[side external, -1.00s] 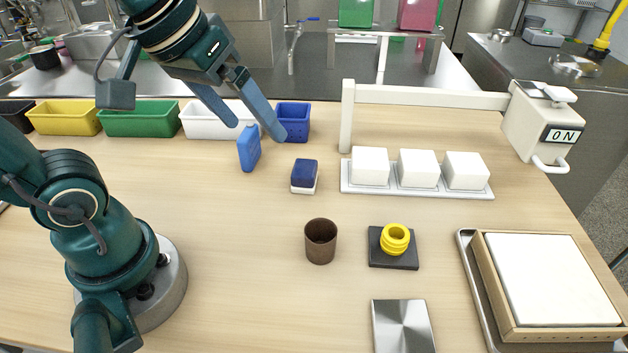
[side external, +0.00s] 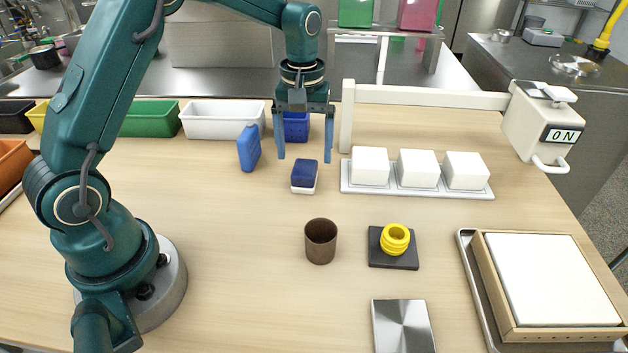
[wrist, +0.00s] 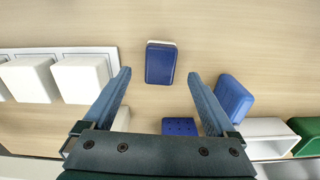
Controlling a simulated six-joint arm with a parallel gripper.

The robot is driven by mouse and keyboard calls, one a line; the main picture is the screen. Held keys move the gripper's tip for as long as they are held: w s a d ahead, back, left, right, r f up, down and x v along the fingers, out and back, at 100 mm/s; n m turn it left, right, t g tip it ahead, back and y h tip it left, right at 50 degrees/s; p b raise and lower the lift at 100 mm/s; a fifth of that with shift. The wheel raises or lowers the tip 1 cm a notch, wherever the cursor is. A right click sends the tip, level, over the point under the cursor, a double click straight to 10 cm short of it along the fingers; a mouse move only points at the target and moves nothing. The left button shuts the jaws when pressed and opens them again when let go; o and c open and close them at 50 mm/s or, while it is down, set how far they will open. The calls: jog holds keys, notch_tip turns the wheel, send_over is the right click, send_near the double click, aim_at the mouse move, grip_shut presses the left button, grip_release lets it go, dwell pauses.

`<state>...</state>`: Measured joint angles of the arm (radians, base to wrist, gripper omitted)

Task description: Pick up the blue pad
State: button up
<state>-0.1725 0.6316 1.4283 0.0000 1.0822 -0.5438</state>
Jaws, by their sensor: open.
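A dark blue pad (side external: 304,173) with a white layer beneath lies on the wooden table in the side view. It also shows in the wrist view (wrist: 160,64), just ahead of the fingertips and centred between their lines. My gripper (side external: 305,159) points downward, open and empty, with its fingertips above the table around the pad's position. The exact height is hard to tell. A lighter blue block (side external: 249,148) stands upright to the left of the pad; in the wrist view it appears at the right (wrist: 233,98), beside one finger.
A blue perforated bin (side external: 296,128) and a white bin (side external: 215,120) stand behind. White blocks (side external: 417,168) sit on a tray at right, below a white beam (side external: 430,94). A brown cup (side external: 320,242) stands in front; the table between cup and pad is clear.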

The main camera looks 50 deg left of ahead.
aim_at(304, 167)
jog(key=shift+f, duration=2.4)
grip_shut()
jog(key=shift+r, duration=0.15)
